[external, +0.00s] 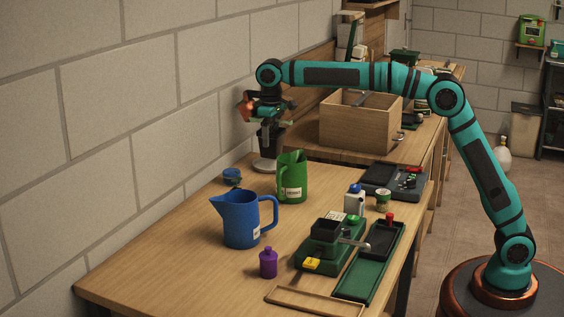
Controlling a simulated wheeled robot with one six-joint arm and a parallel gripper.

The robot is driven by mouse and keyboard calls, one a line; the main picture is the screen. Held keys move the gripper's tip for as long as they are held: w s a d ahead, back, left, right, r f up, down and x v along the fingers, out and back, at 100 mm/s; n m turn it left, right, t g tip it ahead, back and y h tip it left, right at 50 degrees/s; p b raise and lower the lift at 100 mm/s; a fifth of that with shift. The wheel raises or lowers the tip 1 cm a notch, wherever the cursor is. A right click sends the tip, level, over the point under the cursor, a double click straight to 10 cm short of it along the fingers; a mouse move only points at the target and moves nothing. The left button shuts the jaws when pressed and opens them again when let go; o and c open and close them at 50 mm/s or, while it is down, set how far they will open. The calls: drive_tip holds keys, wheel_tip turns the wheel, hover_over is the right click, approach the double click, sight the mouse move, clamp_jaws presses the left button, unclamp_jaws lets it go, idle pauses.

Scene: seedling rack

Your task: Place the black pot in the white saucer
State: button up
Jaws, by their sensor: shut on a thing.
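The white saucer (264,166) lies at the far left corner of the table, close to the block wall. My gripper (268,128) points down above it. It is shut on a dark, upright object that looks like the black pot (270,145). The pot is over the saucer, with its lower end at or just above the saucer; I cannot tell if they touch. The fingers partly cover the pot's upper part.
A green jug (292,178) stands just right of the saucer, and a blue jug (240,220) stands nearer. A small blue item (231,175) lies by the wall. A wooden box (360,122) stands behind. The table's front left is clear.

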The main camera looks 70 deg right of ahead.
sight(271, 144)
wheel_tip(271, 144, down, 3)
drive_tip(key=shift+f, duration=0.1)
drive_tip(key=shift+w+f, duration=0.2)
drive_tip(key=shift+f, duration=0.05)
drive_tip(key=shift+f, duration=0.1)
drive_tip(key=o, duration=1.1)
wheel_tip(271, 144, up, 12)
drive_tip(key=shift+f, duration=0.25)
drive_tip(key=shift+r, duration=0.35)
drive_tip(key=shift+r, duration=0.1)
